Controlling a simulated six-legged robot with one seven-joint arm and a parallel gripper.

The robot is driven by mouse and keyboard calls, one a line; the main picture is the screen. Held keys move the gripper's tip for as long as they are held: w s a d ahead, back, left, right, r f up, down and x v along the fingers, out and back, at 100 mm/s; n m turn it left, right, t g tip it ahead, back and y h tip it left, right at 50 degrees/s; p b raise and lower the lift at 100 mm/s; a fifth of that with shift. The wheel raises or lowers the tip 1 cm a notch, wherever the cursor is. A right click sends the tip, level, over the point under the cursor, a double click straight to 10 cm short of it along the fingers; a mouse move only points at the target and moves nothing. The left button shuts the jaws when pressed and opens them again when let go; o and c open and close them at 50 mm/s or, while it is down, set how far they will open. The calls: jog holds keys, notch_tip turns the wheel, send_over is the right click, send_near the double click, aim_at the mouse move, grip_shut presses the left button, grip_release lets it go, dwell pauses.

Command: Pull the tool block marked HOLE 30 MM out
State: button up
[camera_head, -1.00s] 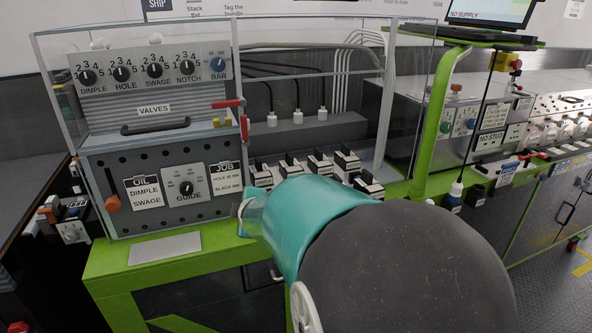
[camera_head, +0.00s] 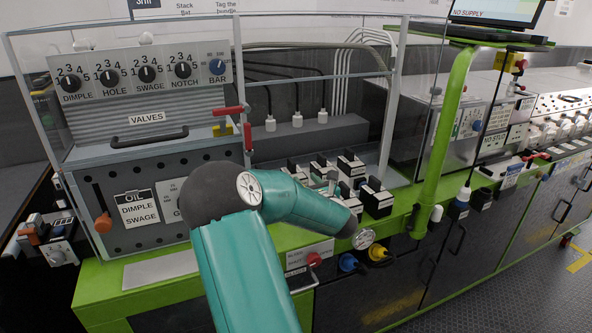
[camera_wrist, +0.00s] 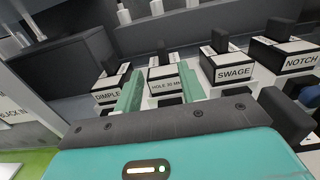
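In the wrist view, the tool block marked HOLE 30 MM (camera_wrist: 164,86) is a white block with a dark upright grip, in a row with others. My gripper (camera_wrist: 160,76) has its two teal fingers apart, one toward each side of this block's label; the right finger overlaps the label's end. I cannot tell whether the fingers touch it. The block marked DIMPLE (camera_wrist: 108,95) is to its left, and SWAGE (camera_wrist: 233,72) and NOTCH (camera_wrist: 300,61) are to its right. In the head view my teal arm hides most of the gripper and part of the blocks.
A grey panel with knobs (camera_head: 150,75) and an orange-handled lever (camera_head: 103,222) stand left of the blocks. Clear guard panels and a green post (camera_head: 445,140) surround the bench. A red knob (camera_head: 313,259) and blue and yellow connectors (camera_head: 379,253) are on the front below.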

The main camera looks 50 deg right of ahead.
aim_at(294, 164)
jog(key=x, duration=1.2)
jog(key=shift+s, duration=0.1)
jog(key=shift+c, duration=0.4)
grip_shut()
jog(key=shift+r, duration=0.15)
dwell(0.6)
jog(key=shift+r, duration=0.15)
